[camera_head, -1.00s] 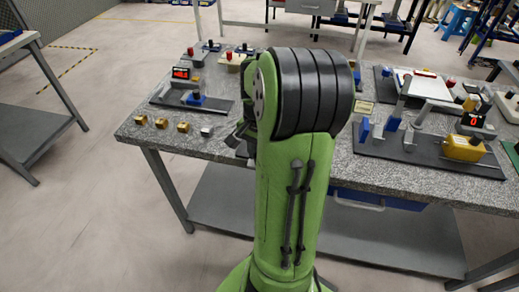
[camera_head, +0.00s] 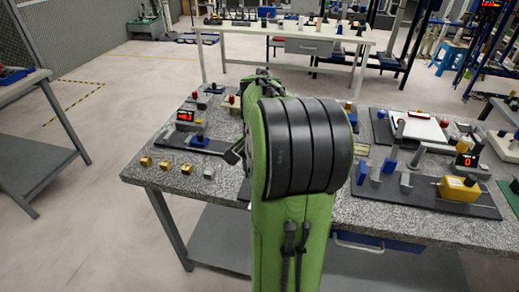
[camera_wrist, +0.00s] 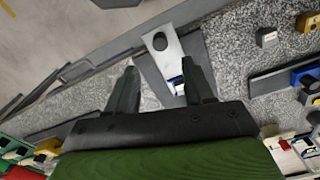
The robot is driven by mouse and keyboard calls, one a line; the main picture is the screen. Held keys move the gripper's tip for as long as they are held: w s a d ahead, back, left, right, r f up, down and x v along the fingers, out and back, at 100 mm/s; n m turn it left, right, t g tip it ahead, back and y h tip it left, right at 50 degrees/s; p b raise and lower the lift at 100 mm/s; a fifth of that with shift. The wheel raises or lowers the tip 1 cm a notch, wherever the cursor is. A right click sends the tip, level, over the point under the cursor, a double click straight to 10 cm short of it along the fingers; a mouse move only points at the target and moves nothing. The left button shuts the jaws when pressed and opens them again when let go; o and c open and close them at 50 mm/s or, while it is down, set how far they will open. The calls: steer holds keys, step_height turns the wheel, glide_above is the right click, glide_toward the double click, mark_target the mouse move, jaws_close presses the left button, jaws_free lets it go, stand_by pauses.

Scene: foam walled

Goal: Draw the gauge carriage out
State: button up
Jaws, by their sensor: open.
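In the wrist view a pale metal slide with a round black knob (camera_wrist: 160,42) lies on a dark plate (camera_wrist: 194,50) near the table edge. It looks like the gauge carriage, though no label shows. A small blue and white piece (camera_wrist: 177,84) is at its lower end, partly hidden by a finger. My gripper (camera_wrist: 161,78) is open and empty, its fingers spread, with the knob beyond the gap between the tips. I cannot tell the height above the table. In the head view my arm hides this slide, and only a dark edge of the gripper (camera_head: 235,153) shows.
Left of my arm stand a red display (camera_head: 185,116), a blue block with a black knob (camera_head: 198,138), and a row of small gold and grey blocks (camera_head: 165,165). At right a dark plate carries a yellow box (camera_head: 459,188) and several posts.

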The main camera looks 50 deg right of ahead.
step_height(320, 180, up, 6)
steer(key=p, duration=0.1)
steer(key=shift+r+p, duration=0.15)
steer(key=shift+p, duration=0.15)
steer(key=s+a+r+n+t+p, duration=0.2)
steer(key=a+n, duration=0.6)
steer(key=a, duration=0.4)
steer(key=s+a+r+n+t+p, duration=0.1)
steer(key=s+a+r+n+t, duration=0.1)
steer(key=a+n, duration=0.6)
steer(key=s+a+t, duration=0.1)
steer(key=s+a, duration=0.1)
steer(key=a, duration=0.2)
steer(key=shift+a+r+t+p, duration=0.2)
steer(key=shift+a+t+p, duration=0.1)
steer(key=shift+p, duration=0.1)
